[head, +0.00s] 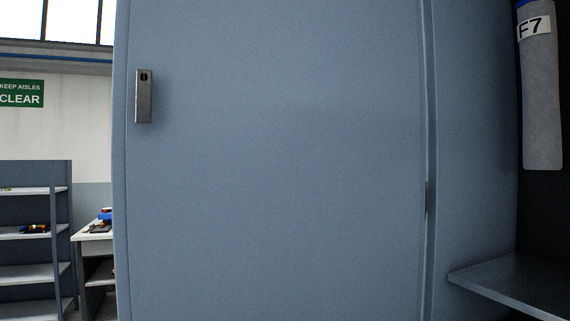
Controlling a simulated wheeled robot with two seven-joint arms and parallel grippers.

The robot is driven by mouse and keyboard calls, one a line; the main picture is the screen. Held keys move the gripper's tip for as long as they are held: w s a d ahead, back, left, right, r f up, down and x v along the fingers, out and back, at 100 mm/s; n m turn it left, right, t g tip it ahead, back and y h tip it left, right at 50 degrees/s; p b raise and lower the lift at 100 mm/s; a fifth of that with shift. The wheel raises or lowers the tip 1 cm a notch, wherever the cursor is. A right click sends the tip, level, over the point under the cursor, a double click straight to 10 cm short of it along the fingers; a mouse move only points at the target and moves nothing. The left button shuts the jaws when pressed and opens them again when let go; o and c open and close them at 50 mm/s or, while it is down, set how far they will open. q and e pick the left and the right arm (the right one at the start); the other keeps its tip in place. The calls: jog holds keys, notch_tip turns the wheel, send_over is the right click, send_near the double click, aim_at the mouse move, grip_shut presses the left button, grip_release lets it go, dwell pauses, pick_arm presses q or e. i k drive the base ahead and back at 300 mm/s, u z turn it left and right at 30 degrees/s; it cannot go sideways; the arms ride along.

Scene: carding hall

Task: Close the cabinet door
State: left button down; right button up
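The blue-grey cabinet door (280,170) fills the middle of the head view, and its top and bottom are cut off by the frame. A small metal handle plate (143,96) with a dark slot sits near its left edge. The door's right edge meets the cabinet (475,150) along a narrow vertical gap. To the right of that gap the cabinet's inside shows, so the door stands open, swung out to the left. Neither of my grippers is in view.
A grey shelf (515,280) and a grey cylinder-like item labelled F7 (541,100) show in the cabinet's dark interior. At left stand a shelf rack (35,185) and a small table (93,236) with items. A green sign (21,93) hangs on the wall.

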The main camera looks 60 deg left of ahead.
aim_at(278, 172)
jog(key=k, duration=0.7)
jog(key=z, duration=2.75)
jog(key=k, duration=2.8)
jog(key=u, duration=1.9)
jog(key=i, duration=0.5)
jog(key=u, duration=0.4)
jog(key=k, duration=0.4)
jog(key=z, duration=0.45)
